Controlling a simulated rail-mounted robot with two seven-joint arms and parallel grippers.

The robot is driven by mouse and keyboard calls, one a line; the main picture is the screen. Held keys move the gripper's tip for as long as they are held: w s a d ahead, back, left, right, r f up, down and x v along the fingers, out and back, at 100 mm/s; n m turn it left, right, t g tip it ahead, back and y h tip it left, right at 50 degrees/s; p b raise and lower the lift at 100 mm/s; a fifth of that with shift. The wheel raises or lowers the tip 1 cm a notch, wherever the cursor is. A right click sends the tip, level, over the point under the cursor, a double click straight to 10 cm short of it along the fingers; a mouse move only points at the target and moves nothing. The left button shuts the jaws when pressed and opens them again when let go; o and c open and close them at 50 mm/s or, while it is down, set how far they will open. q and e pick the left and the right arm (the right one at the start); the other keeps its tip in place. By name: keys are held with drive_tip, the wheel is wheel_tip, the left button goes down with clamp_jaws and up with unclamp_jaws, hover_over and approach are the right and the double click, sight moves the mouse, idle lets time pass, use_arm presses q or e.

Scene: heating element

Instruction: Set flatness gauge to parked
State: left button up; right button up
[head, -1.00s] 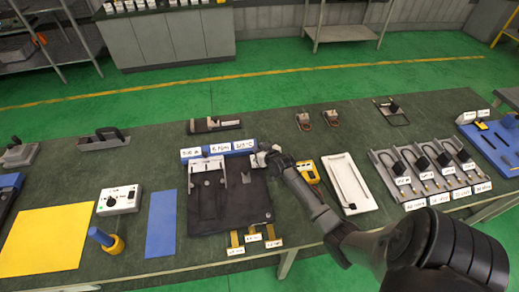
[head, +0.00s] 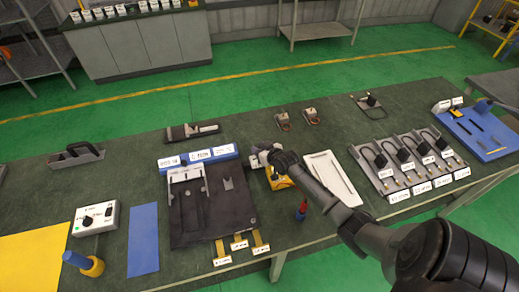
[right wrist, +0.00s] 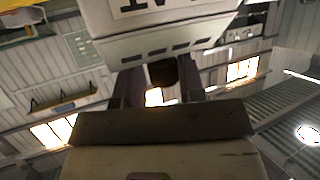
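My right gripper (head: 268,156) is over the table, just right of the dark mat's blue label strip. A small whitish body at its tip looks like the flatness gauge (head: 256,160). In the right wrist view, the pale box (right wrist: 165,40) carries a partly cut-off label ending in "AT" and a row of slots. The fingers (right wrist: 160,90) flank a dark neck under this box and seem shut on it. The gauge's lower part and any state marking cannot be made out. My left gripper is not in view.
A yellow meter (head: 281,180) lies just below the gripper, beside a white tray (head: 310,158). A red screwdriver-like tool (head: 301,210) stands near the front edge. The dark mat (head: 232,222) lies left. Several gauges with cables (head: 400,155) sit at right.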

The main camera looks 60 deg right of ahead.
idle(0.3)
drive_tip(key=shift+s+a+r, duration=0.2)
drive_tip(key=shift+s, duration=0.3)
drive_tip(key=p+v, duration=0.1)
drive_tip(key=v, duration=1.1)
drive_tip(key=shift+s+r, duration=0.2)
drive_tip(key=shift+s, duration=0.15)
drive_tip(key=shift+d, duration=0.1)
